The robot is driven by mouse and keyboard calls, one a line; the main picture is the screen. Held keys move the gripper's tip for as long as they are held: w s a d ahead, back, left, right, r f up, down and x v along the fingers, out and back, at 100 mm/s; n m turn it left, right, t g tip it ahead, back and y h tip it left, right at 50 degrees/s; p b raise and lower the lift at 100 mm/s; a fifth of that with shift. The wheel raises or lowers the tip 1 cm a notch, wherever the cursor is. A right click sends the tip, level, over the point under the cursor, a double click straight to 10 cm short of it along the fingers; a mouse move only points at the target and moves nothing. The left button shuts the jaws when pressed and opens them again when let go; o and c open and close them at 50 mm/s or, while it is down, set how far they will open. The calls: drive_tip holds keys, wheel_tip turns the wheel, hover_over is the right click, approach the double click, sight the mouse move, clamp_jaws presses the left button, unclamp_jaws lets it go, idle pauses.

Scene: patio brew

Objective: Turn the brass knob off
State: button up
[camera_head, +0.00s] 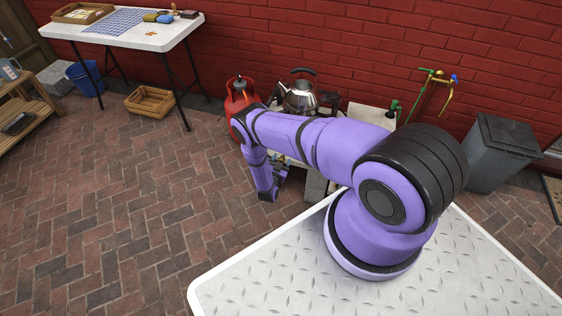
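My purple arm reaches over the white plate to the cooking area by the brick wall, and its end points down. My gripper (270,191) is low in front of the kettle's stand, small and dark at the tip; its fingers are not clear enough to show whether they are open. A steel kettle (300,97) with a black handle stands behind my arm. The stove front under it is mostly hidden by my arm. I cannot make out the brass knob clearly there. A brass tap (441,77) with green and blue handles is on the wall.
A red gas cylinder (238,97) stands left of the kettle, partly behind my arm. A grey bin (500,150) stands right. A white table (125,33), a wooden crate (150,101) and a blue bucket (85,77) are at the left. The brick floor at left front is clear.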

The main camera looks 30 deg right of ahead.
drive_tip(key=c, duration=0.9)
drive_tip(key=shift+m, duration=0.3)
drive_tip(key=m, duration=0.5)
drive_tip(key=shift+s+d+f, duration=0.1)
drive_tip(key=shift+s, duration=0.05)
drive_tip(key=m, duration=0.6)
drive_tip(key=shift+f, duration=0.1)
drive_tip(key=shift+m, duration=0.4)
drive_tip(key=o, duration=0.9)
